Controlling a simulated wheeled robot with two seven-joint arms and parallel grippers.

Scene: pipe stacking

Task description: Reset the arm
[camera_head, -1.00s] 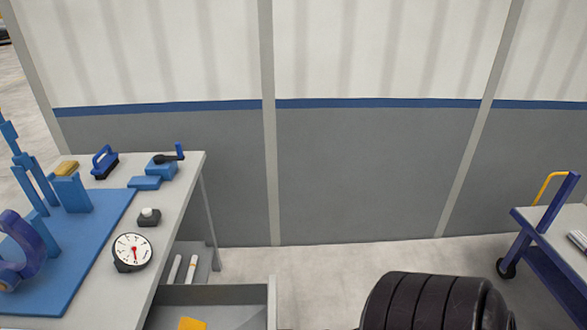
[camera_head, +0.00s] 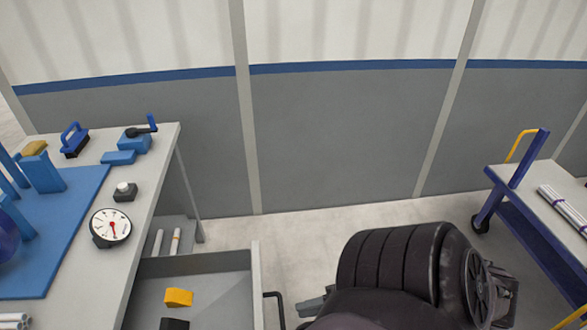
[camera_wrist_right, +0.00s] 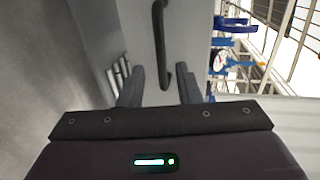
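My right arm comes in at the bottom of the head view. Its gripper (camera_head: 312,306) is small and partly hidden by the arm, just right of the open drawer's dark handle (camera_head: 274,304). In the right wrist view the two dark fingers (camera_wrist_right: 160,88) stand apart, so the gripper is open. The handle (camera_wrist_right: 159,42) shows between and beyond them, with nothing gripped. In the head view a small gap shows between gripper and handle. My left gripper is in neither current view.
The grey drawer (camera_head: 215,288) stands open under the workbench (camera_head: 150,180), with a yellow block (camera_head: 178,297) inside. The bench holds a blue mat (camera_head: 70,215), a gauge (camera_head: 110,226) and blue tools. A blue-framed cart (camera_head: 545,190) with pipes stands at right. Floor between is clear.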

